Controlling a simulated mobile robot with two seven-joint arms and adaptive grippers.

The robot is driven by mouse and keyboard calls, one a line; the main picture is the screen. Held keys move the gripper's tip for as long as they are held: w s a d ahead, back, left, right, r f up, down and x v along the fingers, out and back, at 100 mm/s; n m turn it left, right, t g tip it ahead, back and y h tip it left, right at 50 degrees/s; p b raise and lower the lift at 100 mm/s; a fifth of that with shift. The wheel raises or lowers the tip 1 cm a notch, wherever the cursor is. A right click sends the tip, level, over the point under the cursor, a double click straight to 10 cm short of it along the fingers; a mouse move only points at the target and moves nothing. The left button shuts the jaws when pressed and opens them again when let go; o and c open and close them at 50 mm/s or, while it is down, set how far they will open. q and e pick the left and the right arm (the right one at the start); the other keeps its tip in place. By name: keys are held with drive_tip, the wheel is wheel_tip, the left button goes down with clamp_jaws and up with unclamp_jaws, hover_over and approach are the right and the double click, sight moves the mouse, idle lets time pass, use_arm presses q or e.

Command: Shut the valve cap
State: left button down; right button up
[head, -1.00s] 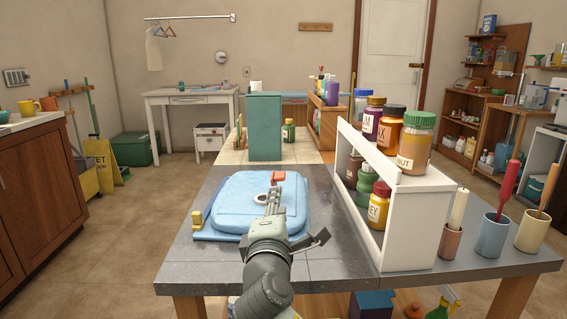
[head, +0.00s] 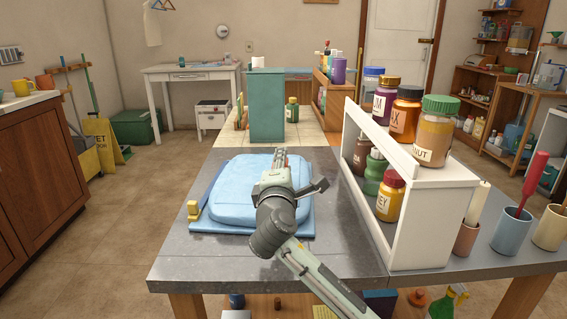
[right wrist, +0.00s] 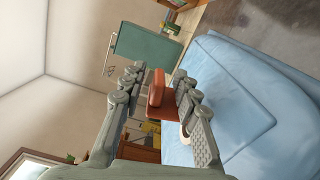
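A blue water container (head: 232,187) lies flat on the grey tabletop; it also fills the right side of the right wrist view (right wrist: 245,100). The orange-red valve cap (right wrist: 156,93) stands up from the container's edge, above a whitish ring (right wrist: 184,134). My right gripper (head: 281,156) reaches over the container and hides the cap in the head view. In the right wrist view the gripper's fingers (right wrist: 158,84) are apart, with the cap between them. The cap is close to the right-hand finger; I cannot tell if they touch. My left gripper is not in view.
A white rack (head: 432,205) with several jars stands right of the container. A teal box (head: 267,105) stands behind it, near a small green bottle (head: 291,110). Cups with utensils (head: 511,232) stand at the right. The tabletop's front left is clear.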

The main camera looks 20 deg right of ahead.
drive_tip(key=shift+w, duration=0.1)
clamp_jaws()
drive_tip(key=shift+w+a+n, duration=0.15)
drive_tip(key=shift+a+n, duration=0.25)
drive_tip(key=shift+n, duration=0.5)
drive_tip(key=shift+w+a+n, duration=0.15)
drive_tip(key=shift+a+n, duration=0.25)
drive_tip(key=shift+n, duration=0.5)
drive_tip(key=n, duration=0.1)
drive_tip(key=a+n, duration=0.1)
drive_tip(key=n, duration=0.1)
drive_tip(key=shift+w+a+f+n, duration=0.2)
drive_tip(key=shift+w+a+n, duration=0.1)
drive_tip(key=n, duration=0.1)
drive_tip(key=a+f+n, duration=0.1)
drive_tip(key=n, duration=0.1)
drive_tip(key=a+n, duration=0.1)
drive_tip(key=n, duration=0.1)
drive_tip(key=shift+w+f, duration=0.3)
drive_tip(key=shift+w, duration=0.1)
drive_tip(key=shift+w+a+f+n, duration=0.15)
drive_tip(key=shift+f+n, duration=0.1)
drive_tip(key=shift+n, duration=0.4)
drive_tip(key=shift+s+a+f+n, duration=0.1)
drive_tip(key=shift+f+n, duration=0.2)
drive_tip(key=shift+n, duration=0.3)
drive_tip(key=shift+w+a+f+n, duration=0.15)
drive_tip(key=shift+f+n, duration=0.1)
drive_tip(key=shift+n, duration=0.4)
